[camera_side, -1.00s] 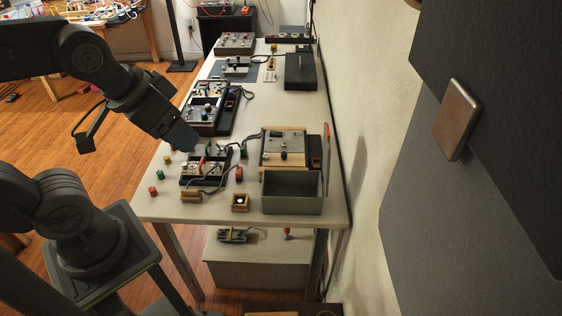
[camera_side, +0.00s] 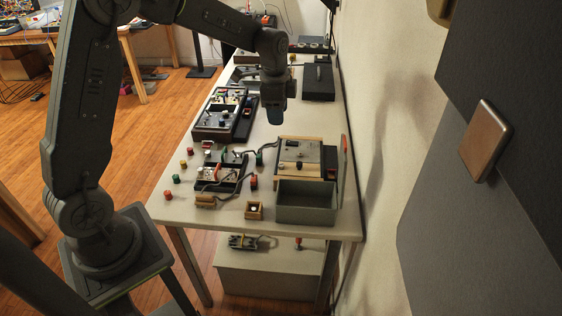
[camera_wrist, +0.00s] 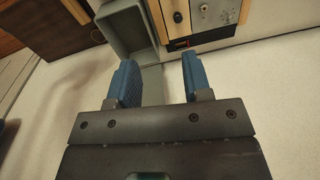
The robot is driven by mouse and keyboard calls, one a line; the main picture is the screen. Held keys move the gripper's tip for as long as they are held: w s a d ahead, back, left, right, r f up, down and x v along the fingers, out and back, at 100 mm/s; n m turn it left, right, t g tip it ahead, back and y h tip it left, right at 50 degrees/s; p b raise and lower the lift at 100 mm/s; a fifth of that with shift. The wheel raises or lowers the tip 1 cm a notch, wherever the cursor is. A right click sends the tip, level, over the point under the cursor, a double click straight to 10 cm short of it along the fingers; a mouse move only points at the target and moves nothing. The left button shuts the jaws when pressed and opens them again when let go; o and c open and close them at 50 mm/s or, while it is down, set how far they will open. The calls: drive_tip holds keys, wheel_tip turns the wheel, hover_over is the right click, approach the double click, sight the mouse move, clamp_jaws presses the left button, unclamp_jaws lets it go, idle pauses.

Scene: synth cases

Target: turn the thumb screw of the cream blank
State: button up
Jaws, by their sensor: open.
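My gripper (camera_side: 275,117) is open and empty, with its blue fingertips above the table behind the wood-edged panel box (camera_side: 301,156). Ahead of the fingers is the wood-edged panel, with a light wooden strip (camera_wrist: 172,33) carrying a dark round knob (camera_wrist: 177,17). A small silver fitting (camera_wrist: 203,8) sits on the grey plate beside it. I cannot tell for sure which part is the cream blank or its thumb screw.
A grey open bin (camera_side: 306,213) stands at the near end, in front of the panel box. A dark tray with cables (camera_side: 223,178) and several coloured knobs lie to the left. A small wooden box (camera_side: 254,211) is near the front edge. The wall runs along the right.

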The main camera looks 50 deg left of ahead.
drive_tip(key=m+g, duration=0.1)
drive_tip(key=m, duration=0.1)
hover_over(281, 164)
wheel_tip(281, 164, down, 7)
wheel_tip(281, 164, down, 13)
drive_tip(key=shift+f, duration=0.2)
clamp_jaws()
